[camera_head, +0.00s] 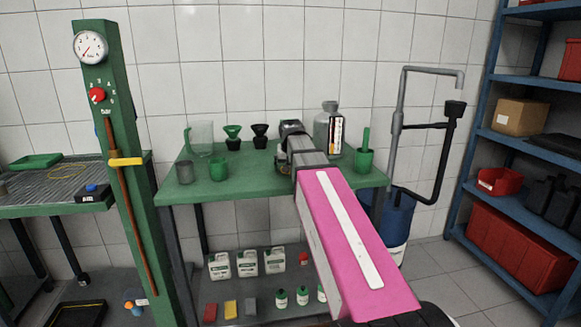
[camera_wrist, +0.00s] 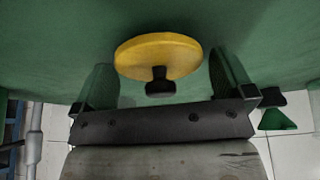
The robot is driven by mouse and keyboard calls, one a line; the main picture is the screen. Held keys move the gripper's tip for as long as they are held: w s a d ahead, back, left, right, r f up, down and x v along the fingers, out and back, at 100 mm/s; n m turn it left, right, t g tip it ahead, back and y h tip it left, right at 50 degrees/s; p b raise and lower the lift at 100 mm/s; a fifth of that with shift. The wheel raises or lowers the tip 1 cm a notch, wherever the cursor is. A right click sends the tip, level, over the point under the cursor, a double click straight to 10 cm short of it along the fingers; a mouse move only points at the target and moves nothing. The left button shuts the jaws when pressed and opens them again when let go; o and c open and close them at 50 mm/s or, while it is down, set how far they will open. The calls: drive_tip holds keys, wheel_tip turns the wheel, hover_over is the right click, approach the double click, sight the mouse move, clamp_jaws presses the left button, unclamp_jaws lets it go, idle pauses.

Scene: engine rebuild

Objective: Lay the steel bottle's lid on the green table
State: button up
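A yellow round lid (camera_wrist: 158,55) with a black knob lies between my two fingers in the wrist view, against the green surface. It appears to be the lid; a gap shows beside the right finger, so my gripper (camera_wrist: 165,78) looks open around it. In the head view my pink arm hides most of my gripper and the lid over the green table (camera_head: 255,180). A grey bottle (camera_head: 322,130) with a label stands at the table's back, right of my gripper; I cannot tell for sure that it is the steel bottle.
A clear jug (camera_head: 200,138), two funnels (camera_head: 232,135), a grey cup (camera_head: 185,171) and a green mug (camera_head: 219,169) stand left on the table. A green container (camera_head: 364,158) stands at the right. A green post (camera_head: 125,170) rises at the left.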

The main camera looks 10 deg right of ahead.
drive_tip(key=shift+r, duration=0.55)
drive_tip(key=v, duration=1.2)
drive_tip(key=shift+s, duration=0.1)
